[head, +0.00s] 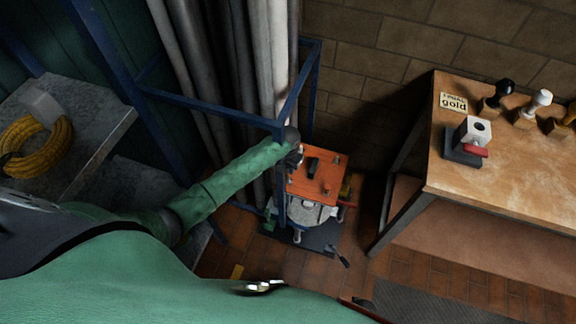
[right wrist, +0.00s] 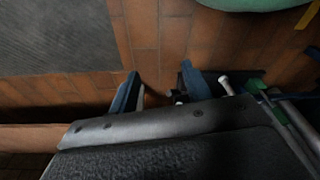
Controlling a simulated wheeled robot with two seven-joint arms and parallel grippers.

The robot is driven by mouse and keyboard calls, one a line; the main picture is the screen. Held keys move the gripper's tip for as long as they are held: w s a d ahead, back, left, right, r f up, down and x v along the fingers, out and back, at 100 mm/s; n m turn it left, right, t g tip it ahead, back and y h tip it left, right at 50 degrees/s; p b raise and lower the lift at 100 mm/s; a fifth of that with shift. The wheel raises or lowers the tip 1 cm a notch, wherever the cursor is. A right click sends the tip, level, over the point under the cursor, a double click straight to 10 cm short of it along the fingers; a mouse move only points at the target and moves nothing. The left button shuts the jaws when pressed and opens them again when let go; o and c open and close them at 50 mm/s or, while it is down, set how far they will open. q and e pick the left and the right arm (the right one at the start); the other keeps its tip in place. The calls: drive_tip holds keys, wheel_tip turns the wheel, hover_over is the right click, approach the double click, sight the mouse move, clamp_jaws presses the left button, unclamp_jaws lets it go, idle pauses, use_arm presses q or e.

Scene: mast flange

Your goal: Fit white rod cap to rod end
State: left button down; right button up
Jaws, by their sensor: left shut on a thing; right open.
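A white rounded knob on a small stand, which looks like the white cap (head: 541,98), is at the back of the wooden bench in the head view. My left gripper (head: 297,156) is at the blue frame, beside the orange-topped unit (head: 318,172). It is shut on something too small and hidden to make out. In the right wrist view, my right gripper (right wrist: 158,86) shows two blue fingers spread apart, with nothing clearly between them. A pale rod end (right wrist: 226,86) shows just right of these fingers. I cannot tell which rod the cap belongs to.
A blue frame (head: 210,103) and tall grey pipes (head: 235,70) stand behind my left arm. A yellow coil (head: 35,145) lies left.

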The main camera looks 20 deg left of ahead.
sight(288, 178)
use_arm(q)
drive_tip(key=shift+f, duration=0.5)
drive_tip(key=shift+f+b, duration=0.55)
drive_tip(key=shift+f, duration=0.4)
use_arm(e)
wheel_tip(288, 178, up, 3)
drive_tip(key=shift+w+a+f, duration=0.15)
use_arm(q)
drive_tip(key=shift+m+p, duration=0.3)
drive_tip(key=shift+m, duration=0.2)
use_arm(e)
drive_tip(key=shift+r, duration=0.25)
drive_tip(key=shift+w+r, duration=0.1)
use_arm(q)
drive_tip(key=shift+p, duration=0.7)
use_arm(e)
drive_tip(key=shift+r, duration=0.65)
use_arm(q)
drive_tip(key=shift+f+b, duration=0.95)
drive_tip(key=shift+f, duration=1.2)
use_arm(e)
drive_tip(key=shift+f, duration=1)
use_arm(q)
drive_tip(key=c, duration=1.1)
unclamp_jaws()
